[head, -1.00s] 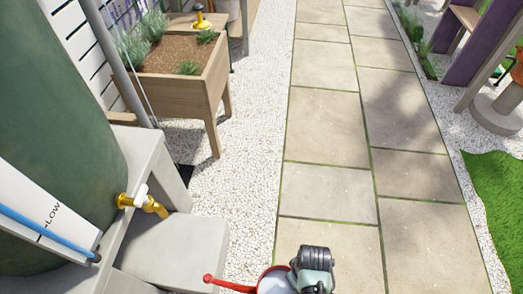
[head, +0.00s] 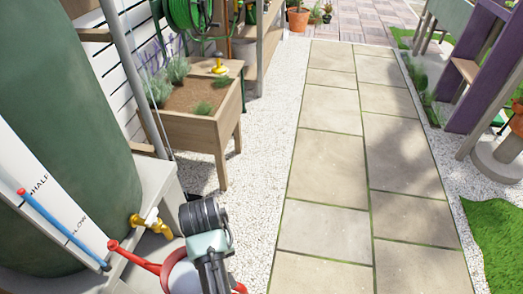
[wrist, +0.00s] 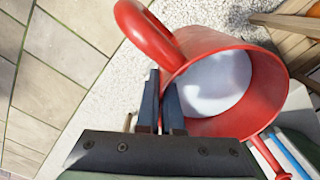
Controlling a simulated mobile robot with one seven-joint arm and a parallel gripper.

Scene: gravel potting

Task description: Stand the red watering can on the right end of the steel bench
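The red watering can (head: 153,265) is at the bottom of the head view, partly hidden behind my gripper, with its spout pointing left toward the brass tap. The wrist view shows its open top (wrist: 268,85), a pale, whitish interior and its looped red handle (wrist: 146,32). My gripper (wrist: 162,100) has its two dark fingers close together at the handle side of the can. It appears shut on the can and holds it off the ground; the exact grip point is partly hidden. I cannot make out a steel bench for certain.
A green water tank (head: 60,120) with a brass tap (head: 150,222) stands close on the left. A wooden planter (head: 195,130) and a green hose reel (head: 190,15) are beyond it. The paved path (head: 325,180) is clear. A purple post structure (head: 480,75) stands right.

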